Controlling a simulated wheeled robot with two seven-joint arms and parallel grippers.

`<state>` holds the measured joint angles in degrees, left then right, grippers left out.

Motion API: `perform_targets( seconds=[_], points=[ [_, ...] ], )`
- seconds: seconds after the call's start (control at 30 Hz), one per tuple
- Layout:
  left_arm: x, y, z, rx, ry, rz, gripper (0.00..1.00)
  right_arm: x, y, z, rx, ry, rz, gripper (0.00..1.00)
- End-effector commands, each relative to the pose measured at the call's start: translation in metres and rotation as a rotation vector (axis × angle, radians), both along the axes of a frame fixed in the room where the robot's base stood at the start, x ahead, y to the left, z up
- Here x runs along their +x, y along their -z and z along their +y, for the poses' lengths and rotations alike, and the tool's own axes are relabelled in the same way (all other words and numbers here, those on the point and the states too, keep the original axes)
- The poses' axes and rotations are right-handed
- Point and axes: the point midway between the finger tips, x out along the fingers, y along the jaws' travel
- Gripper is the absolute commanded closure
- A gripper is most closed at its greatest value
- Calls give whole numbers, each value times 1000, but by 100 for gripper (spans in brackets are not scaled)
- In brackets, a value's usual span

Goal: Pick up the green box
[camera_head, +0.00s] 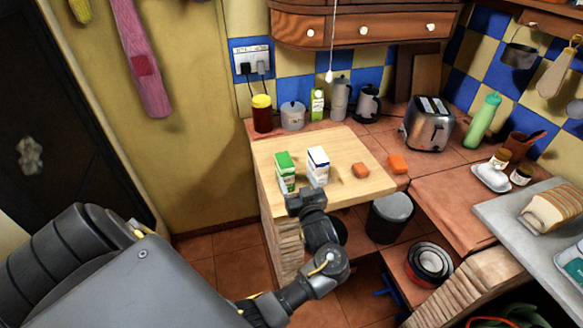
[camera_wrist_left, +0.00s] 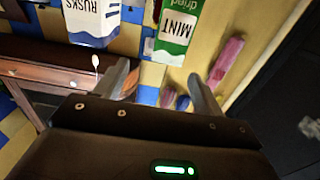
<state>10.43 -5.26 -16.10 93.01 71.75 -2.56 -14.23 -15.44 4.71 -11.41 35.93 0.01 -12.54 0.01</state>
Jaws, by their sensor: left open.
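The green box (camera_head: 285,168), a green and white carton, stands upright on the wooden board at its left side. In the left wrist view the green box (camera_wrist_left: 178,32) appears upside down with "dried MINT" on it, ahead of the fingers. My left gripper (camera_head: 303,196) is at the board's front edge, in front of the two cartons. In the wrist view my left gripper (camera_wrist_left: 160,78) has its fingers apart, with nothing between them. The green box is beyond the fingertips. My right gripper is not in view.
A blue and white carton (camera_head: 318,166) labelled "RUSKS" stands just right of the green box. A toaster (camera_head: 428,125) is at the back right.

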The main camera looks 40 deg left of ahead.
Motion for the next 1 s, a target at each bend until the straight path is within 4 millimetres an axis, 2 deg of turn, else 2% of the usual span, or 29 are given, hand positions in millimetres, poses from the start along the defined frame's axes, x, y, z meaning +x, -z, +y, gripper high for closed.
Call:
perform_targets(
  seconds=[0.07, 0.2, 0.33, 0.43, 0.6, 0.67, 1.0],
  points=[
    [2, -1, 11, 4, -8, 2, 31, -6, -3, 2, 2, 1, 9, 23],
    [13, -2, 34, 6, -15, 3, 31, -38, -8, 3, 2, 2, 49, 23],
    [23, 0, 47, 5, -12, 3, 31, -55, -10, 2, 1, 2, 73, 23],
    [26, 1, 51, 3, -12, 3, 31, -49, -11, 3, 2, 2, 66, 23],
    [29, 1, 52, 2, -10, 3, 31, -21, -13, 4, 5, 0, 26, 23],
    [33, 0, 56, 4, -9, 4, 31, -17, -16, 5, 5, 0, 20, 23],
    [59, 5, 88, 3, -7, 4, 31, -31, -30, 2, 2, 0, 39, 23]
  ],
)
